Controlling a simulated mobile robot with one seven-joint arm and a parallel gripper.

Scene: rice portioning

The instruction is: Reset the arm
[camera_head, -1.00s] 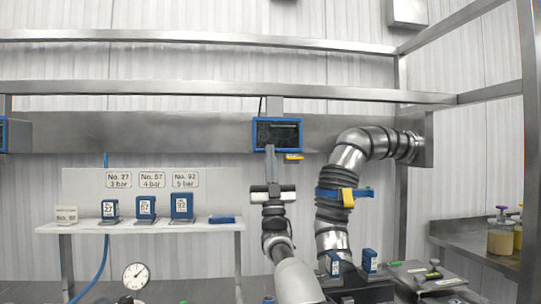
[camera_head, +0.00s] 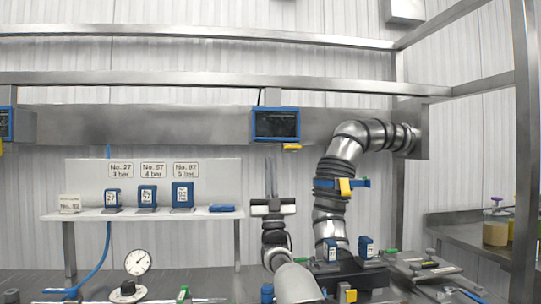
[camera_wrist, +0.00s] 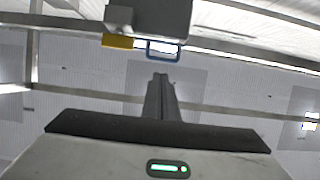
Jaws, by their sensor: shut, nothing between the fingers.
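My gripper (camera_head: 270,162) stands upright in the middle of the head view, its fingers pointing up. The fingers are shut against each other with nothing between them. The tips are below the blue-framed screen (camera_head: 276,124) and right of the shelf's back panel. In the wrist view my gripper (camera_wrist: 161,80) also shows as two thin dark fingers side by side, empty. My arm comes up from the bottom of the head view.
A shelf (camera_head: 130,216) at left carries several blue numbered blocks. A gauge (camera_head: 138,262) and blue hose (camera_head: 100,262) are on the bench below. A ribbed metal duct (camera_head: 345,155) rises close right of my arm. Containers (camera_head: 495,233) stand far right.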

